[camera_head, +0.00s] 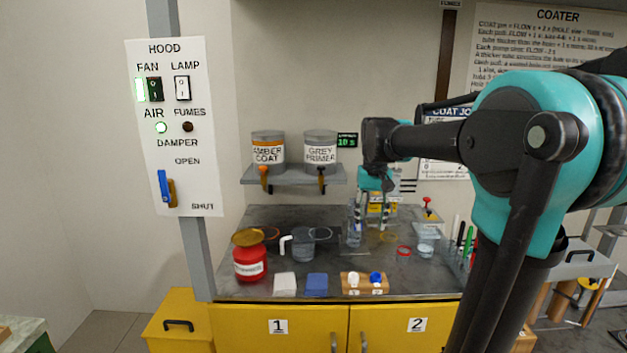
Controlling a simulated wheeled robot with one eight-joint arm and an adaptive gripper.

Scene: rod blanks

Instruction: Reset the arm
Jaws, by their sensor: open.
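My arm, teal and black, reaches in from the right in the head view. My gripper (371,212) points down over the back right of the grey bench. Its fingers are apart and nothing shows between them, though it is small in the view. A clear upright vessel (353,235) stands just left of the fingers, and I cannot tell whether they touch it. A yellow labelled item (380,208) is partly hidden behind the gripper.
A shelf (290,181) with amber and grey tanks is left of my arm. A red jar (250,262), a clear jug (303,245), a blue block (316,284) and a wooden holder (364,284) stand on the bench (262,217). The hood panel (175,130) is at left.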

